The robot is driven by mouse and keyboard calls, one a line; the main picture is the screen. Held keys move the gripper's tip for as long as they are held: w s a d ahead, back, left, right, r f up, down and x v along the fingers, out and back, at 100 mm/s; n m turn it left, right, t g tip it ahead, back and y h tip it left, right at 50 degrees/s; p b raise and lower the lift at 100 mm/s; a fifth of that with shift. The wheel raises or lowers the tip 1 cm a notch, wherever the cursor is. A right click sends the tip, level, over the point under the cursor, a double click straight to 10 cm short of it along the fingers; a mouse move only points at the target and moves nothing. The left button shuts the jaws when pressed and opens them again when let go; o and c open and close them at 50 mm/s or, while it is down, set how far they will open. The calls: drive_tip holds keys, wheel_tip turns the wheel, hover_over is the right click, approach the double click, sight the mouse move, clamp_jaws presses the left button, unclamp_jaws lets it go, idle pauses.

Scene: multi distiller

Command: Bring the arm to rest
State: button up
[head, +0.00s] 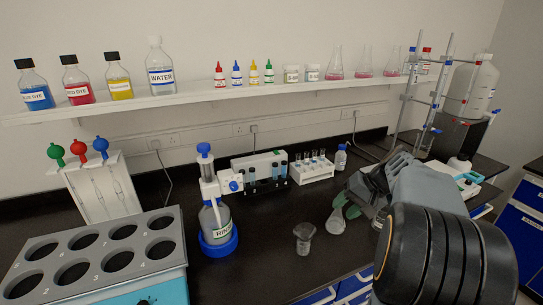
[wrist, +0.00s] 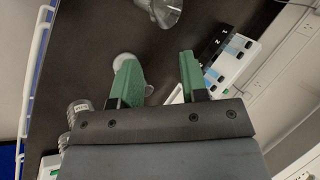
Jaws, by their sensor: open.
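My gripper (head: 344,204) is above the dark bench, right of the middle in the head view, with its arm reaching in from the lower right. In the wrist view its two green fingers (wrist: 159,75) are apart, with nothing held between them. A clear glass flask (head: 336,223) stands on the bench close to the fingers in the head view. A clear glass vessel (wrist: 166,10) shows beyond the fingertips at the top of the wrist view. Whether the fingers touch the flask cannot be told. Part of the bench behind my arm is hidden.
A small glass vessel (head: 304,236) stands left of the flask. A clamp stand (head: 408,95) rises behind my arm.

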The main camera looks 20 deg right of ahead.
drive_tip(key=s+a+f+g+h, duration=0.2)
drive_tip(key=s+a+f+h, duration=0.1)
drive_tip(key=s+f, duration=0.15)
drive_tip(key=s+a+n+t+h+p, duration=0.1)
drive_tip(key=s+a+n, duration=0.2)
drive_tip(key=a, duration=0.4)
drive_tip(key=s+a+n+h+p, duration=0.1)
drive_tip(key=s+a+n, duration=0.2)
drive_tip(key=a, duration=0.5)
drive_tip(key=shift+r+t+h, duration=0.2)
drive_tip(key=shift+t+h, duration=0.2)
